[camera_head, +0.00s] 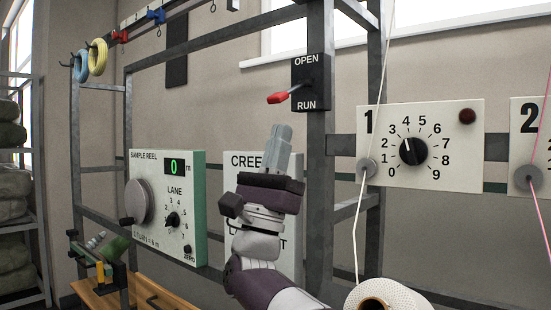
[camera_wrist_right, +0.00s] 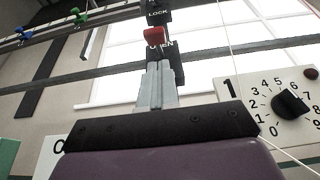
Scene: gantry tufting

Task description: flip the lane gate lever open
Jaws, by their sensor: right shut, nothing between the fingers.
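The lane gate lever is a red-handled lever (camera_head: 278,98) on a black box (camera_head: 311,82) marked OPEN at the top and RUN at the bottom. It sticks out left from the box's middle, with its red end slightly lower than its pivot. The right gripper (camera_head: 281,130) is shut and empty, its fingers pointing up just below the red handle, apart from it in the picture. In the right wrist view the shut fingers (camera_wrist_right: 157,68) point up at the red handle (camera_wrist_right: 154,36), which partly covers the word OPEN. The left gripper is not in view.
The box sits on a grey frame post (camera_head: 318,170). A numbered dial panel (camera_head: 440,170) with a white yarn is at right. A sample reel panel (camera_head: 150,240) and a partly hidden creel sign (camera_head: 290,165) are left and behind the right arm.

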